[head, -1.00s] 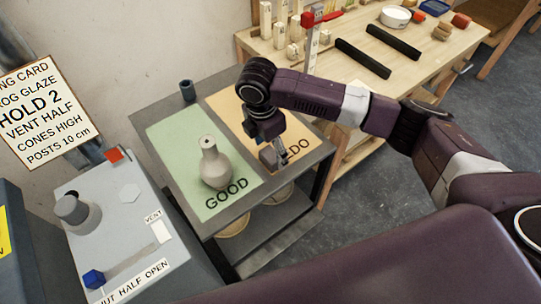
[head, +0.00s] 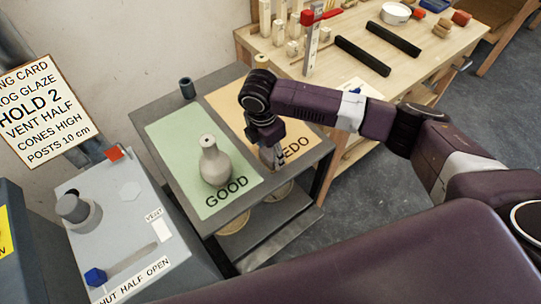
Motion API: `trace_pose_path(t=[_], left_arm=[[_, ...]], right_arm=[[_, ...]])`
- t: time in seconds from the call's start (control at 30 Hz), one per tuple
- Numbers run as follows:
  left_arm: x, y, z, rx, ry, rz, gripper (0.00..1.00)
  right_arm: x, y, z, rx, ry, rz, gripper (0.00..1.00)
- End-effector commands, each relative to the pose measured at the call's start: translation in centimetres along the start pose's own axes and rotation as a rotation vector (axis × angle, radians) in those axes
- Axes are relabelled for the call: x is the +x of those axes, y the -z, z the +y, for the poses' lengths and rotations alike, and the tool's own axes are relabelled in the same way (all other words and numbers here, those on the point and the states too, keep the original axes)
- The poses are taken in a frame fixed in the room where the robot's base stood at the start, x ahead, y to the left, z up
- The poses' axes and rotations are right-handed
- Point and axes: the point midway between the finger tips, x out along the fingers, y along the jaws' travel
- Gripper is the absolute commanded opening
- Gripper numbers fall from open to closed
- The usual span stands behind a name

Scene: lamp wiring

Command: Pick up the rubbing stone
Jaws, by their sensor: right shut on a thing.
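The rubbing stone (head: 266,155), a small grey block, sits at the REDO mat (head: 229,103) on the grey cart, mostly hidden by my gripper. My right gripper (head: 275,158) points down over it and is shut on it. I cannot tell whether the stone is clear of the mat. My left gripper is out of view.
A grey bottle-shaped vase (head: 214,163) stands on the green GOOD mat (head: 165,137), just left of my gripper. A small dark cup (head: 187,89) stands at the cart's back. A wooden workbench (head: 393,74) with dark bars and posts is behind my arm.

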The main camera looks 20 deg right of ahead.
Motion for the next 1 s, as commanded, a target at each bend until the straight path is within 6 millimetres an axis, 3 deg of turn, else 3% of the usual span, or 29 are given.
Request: trace_pose_path(t=[0.27, 0.47, 0.67, 1.0], left_arm=[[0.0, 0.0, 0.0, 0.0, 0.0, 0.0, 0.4], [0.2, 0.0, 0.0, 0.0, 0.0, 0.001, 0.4], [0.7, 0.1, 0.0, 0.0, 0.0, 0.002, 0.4], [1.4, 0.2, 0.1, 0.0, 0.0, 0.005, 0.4]], right_arm=[[-0.3, 0.0, 0.1, 0.0, -0.003, 0.0, 0.15], [-2.1, -0.3, 0.2, 0.0, -0.005, 0.001, 0.15], [-6.6, -0.8, 0.2, 0.0, -0.009, 0.0, 0.15], [-16.2, -2.0, 0.2, 0.0, -0.006, -0.001, 0.15]])
